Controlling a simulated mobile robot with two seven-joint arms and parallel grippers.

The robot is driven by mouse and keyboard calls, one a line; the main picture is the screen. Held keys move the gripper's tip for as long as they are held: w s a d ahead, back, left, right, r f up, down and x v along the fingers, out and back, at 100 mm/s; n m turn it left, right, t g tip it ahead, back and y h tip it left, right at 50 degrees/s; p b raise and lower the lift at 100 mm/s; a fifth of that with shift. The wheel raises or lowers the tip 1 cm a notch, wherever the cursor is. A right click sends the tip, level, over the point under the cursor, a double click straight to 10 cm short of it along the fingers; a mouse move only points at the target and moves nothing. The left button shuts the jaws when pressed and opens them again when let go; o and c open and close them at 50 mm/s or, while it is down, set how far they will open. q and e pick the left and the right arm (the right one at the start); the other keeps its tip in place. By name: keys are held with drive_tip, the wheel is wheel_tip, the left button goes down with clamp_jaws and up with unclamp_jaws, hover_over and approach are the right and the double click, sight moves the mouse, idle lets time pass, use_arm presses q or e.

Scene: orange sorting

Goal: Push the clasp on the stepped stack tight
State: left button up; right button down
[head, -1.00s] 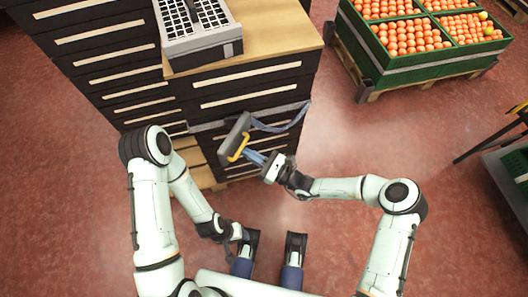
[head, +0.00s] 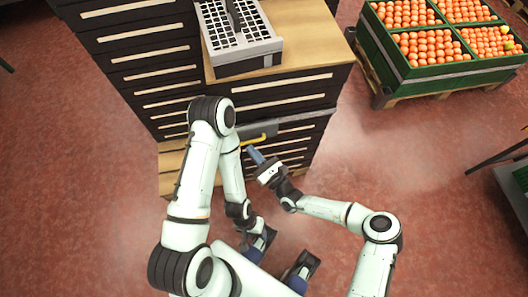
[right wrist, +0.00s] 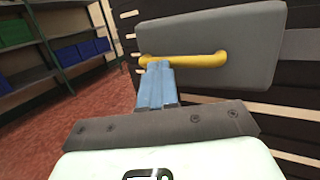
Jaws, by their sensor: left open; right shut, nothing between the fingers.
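The stepped stack of dark crates (head: 285,97) with pale slots stands ahead. The clasp, a grey plate (head: 268,129) with a yellow handle (head: 262,138), sits on its near face, partly behind my left arm. In the right wrist view the clasp (right wrist: 250,35) fills the upper right, with its handle (right wrist: 205,60) across its lower part. My right gripper (head: 254,154) is shut and empty, its blue fingers (right wrist: 155,88) at the handle's left part; contact is hard to tell. My left gripper (head: 246,238) hangs low near my base, open and away from the stack.
A grey grated box (head: 240,35) stands on the wooden top (head: 315,50) of the stack. A green crate of oranges (head: 440,65) on a pallet stands at upper right. Red floor (head: 420,165) is free to the right. Shelves with bins (right wrist: 60,45) show in the wrist view.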

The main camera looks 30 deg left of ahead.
use_arm(q)
drive_tip(key=shift+r, duration=0.2)
use_arm(e)
drive_tip(key=shift+a, duration=0.65)
use_arm(q)
drive_tip(key=shift+s, duration=0.1)
use_arm(e)
drive_tip(key=shift+r, duration=0.1)
